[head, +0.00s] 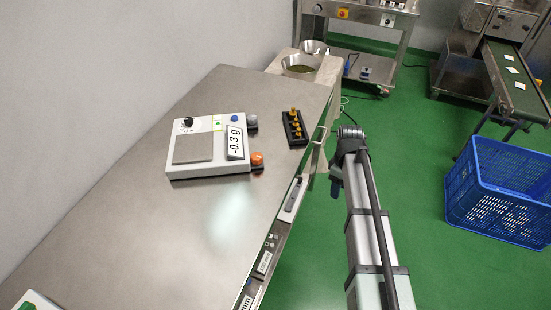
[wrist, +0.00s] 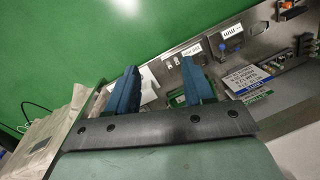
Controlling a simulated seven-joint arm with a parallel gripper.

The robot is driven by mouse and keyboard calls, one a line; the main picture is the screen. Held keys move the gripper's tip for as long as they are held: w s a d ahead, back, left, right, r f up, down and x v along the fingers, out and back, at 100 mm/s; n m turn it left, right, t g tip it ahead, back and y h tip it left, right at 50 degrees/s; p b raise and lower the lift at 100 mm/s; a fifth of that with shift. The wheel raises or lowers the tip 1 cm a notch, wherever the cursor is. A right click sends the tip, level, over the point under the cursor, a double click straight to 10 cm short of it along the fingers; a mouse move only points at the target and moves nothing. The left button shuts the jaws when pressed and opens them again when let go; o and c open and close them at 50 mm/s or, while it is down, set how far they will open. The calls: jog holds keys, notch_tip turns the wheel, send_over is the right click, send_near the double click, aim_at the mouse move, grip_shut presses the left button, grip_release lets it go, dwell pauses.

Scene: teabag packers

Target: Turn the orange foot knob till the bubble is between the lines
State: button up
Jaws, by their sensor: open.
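A white balance (head: 210,171) with a square grey pan stands on the steel table, and its display reads -0.3 g. The orange foot knob (head: 257,159) is at its front right corner. A small green-edged spot on its top (head: 217,123) may be the bubble level; bubble and lines are too small to make out. My gripper (head: 336,186) hangs beyond the table's right edge, apart from the balance and knob. In the wrist view my gripper (wrist: 160,66) has its two blue fingers apart, with nothing between them. The orange knob cannot be made out there.
A grey knob (head: 252,121) is at the balance's back right. A black tray of brass weights (head: 296,128) lies near the table's right edge. A blue crate (head: 500,190) stands on the green floor. The near steel tabletop (head: 150,235) is mostly clear.

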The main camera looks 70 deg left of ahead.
aim_at(257, 156)
jog(key=s+a+r+n, duration=0.2)
jog(key=s+a+r, duration=0.1)
jog(key=s, duration=0.1)
jog(key=s+a+r+n+t, duration=0.1)
jog(key=s+a+r, duration=0.2)
jog(key=a, duration=0.1)
jog(key=s+a+r+n+t, duration=0.1)
jog(key=s+a+r+n, duration=0.1)
jog(key=s+a+r, duration=0.1)
jog(key=shift+s+a+r+n, duration=0.1)
jog(key=shift+s+a+n, duration=0.05)
jog(key=shift+s, duration=0.3)
jog(key=shift+s+a+r+n, duration=0.1)
jog(key=shift+s+a+n, duration=0.05)
jog(key=shift+s, duration=0.25)
jog(key=s+a+r+n+t+y, duration=0.1)
jog(key=s+a+r+n+t, duration=0.15)
jog(key=s+r, duration=0.45)
jog(key=s+a+r+n+t, duration=0.1)
jog(key=s+a+r+n, duration=0.3)
jog(key=s, duration=0.5)
jog(key=shift+m, duration=0.35)
jog(key=x, duration=1.2)
jog(key=shift+s+a+f, duration=0.1)
jog(key=shift+a+f, duration=0.1)
jog(key=shift+f, duration=0.25)
jog(key=shift+c, duration=0.2)
